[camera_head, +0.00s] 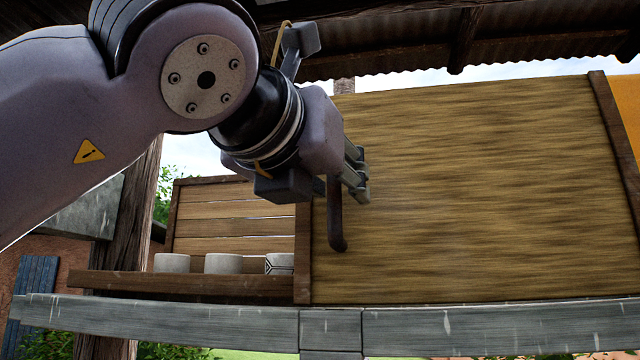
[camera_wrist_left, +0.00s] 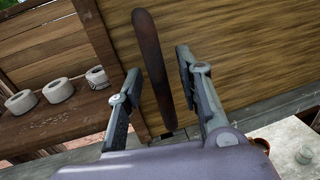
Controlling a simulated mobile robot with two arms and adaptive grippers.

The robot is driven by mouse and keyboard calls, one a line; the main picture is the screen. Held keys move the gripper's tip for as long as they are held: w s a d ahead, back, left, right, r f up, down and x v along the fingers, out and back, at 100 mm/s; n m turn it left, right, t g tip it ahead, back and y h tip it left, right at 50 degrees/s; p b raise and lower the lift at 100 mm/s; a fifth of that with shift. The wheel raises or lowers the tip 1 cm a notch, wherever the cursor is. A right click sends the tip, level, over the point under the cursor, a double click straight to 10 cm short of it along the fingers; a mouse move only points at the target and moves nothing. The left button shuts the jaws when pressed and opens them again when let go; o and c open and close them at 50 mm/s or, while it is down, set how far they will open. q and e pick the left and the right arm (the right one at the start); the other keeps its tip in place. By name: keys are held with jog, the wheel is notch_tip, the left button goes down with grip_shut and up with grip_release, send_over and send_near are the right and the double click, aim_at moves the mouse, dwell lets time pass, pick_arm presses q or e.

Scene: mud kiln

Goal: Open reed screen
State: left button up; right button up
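The reed screen (camera_head: 480,190) is a wide tan panel with dark wooden edges, filling the right of the head view. It also fills the upper right of the left wrist view (camera_wrist_left: 240,40). A dark brown upright handle (camera_head: 337,228) is on its left part. In the left wrist view the handle (camera_wrist_left: 152,50) stands between the two open fingers of my left gripper (camera_wrist_left: 158,68), with gaps visible on both sides. In the head view my left gripper (camera_head: 356,178) is by the handle's upper part, which it partly hides. My right gripper is not in view.
Left of the screen, a wooden shelf (camera_head: 180,283) holds pale cups (camera_head: 223,263), one with a dark pattern. A grey ledge (camera_head: 430,330) runs below the screen. A wooden post (camera_head: 128,230) stands at left. A corrugated roof (camera_head: 400,60) hangs above.

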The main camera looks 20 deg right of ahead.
pick_arm(q)
jog(key=v, duration=1.2)
jog(key=shift+f, duration=0.1)
